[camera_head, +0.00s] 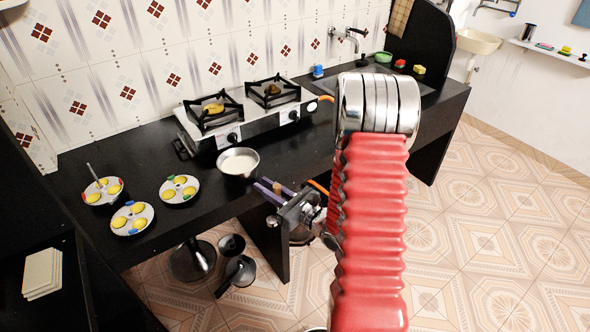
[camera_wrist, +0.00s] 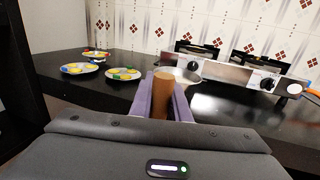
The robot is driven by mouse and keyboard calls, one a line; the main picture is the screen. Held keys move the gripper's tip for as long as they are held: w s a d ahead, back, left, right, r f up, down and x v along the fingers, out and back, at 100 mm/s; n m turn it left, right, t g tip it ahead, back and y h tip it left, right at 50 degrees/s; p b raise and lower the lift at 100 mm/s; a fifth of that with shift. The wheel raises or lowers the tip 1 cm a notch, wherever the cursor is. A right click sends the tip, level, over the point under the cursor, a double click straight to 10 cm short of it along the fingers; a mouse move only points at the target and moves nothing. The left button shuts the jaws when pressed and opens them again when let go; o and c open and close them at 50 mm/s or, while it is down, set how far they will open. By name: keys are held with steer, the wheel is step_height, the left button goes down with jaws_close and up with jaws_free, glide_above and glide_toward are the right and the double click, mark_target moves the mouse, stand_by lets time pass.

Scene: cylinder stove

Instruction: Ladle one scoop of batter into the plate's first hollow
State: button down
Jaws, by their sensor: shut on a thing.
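My gripper (camera_head: 277,190) is at the counter's front edge, just right of the batter bowl (camera_head: 238,163). Its purple fingers are shut on a brown wooden handle (camera_wrist: 162,84), seen end-on in the wrist view; I take it to be the ladle's handle, but no scoop shows. The metal bowl holds pale batter and stands on the counter before the stove. Three round metal plates with yellow rounds and coloured marks are at the left: one with an upright rod (camera_head: 103,191), a front one (camera_head: 132,218) and a right one (camera_head: 179,189). I cannot tell which is meant.
The two-burner stove (camera_head: 250,108) stands behind the bowl, against the tiled wall. Dark pans (camera_head: 238,272) are below the counter's front edge. The black counter (camera_head: 155,160) is clear between the plates and stove. Small coloured items (camera_head: 418,69) lie by the sink at the right.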

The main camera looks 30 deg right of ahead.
steer(key=a+f+n+y, duration=0.1)
steer(key=a+f, duration=0.2)
steer(key=a, duration=0.4)
steer(key=a+f+n+g+y, duration=0.1)
steer(key=a+f, duration=0.3)
steer(key=a, duration=0.4)
steer(key=shift+s+g+y, duration=0.15)
steer(key=shift+g+y, duration=0.15)
steer(key=shift+y, duration=0.4)
steer(key=shift+f, duration=0.1)
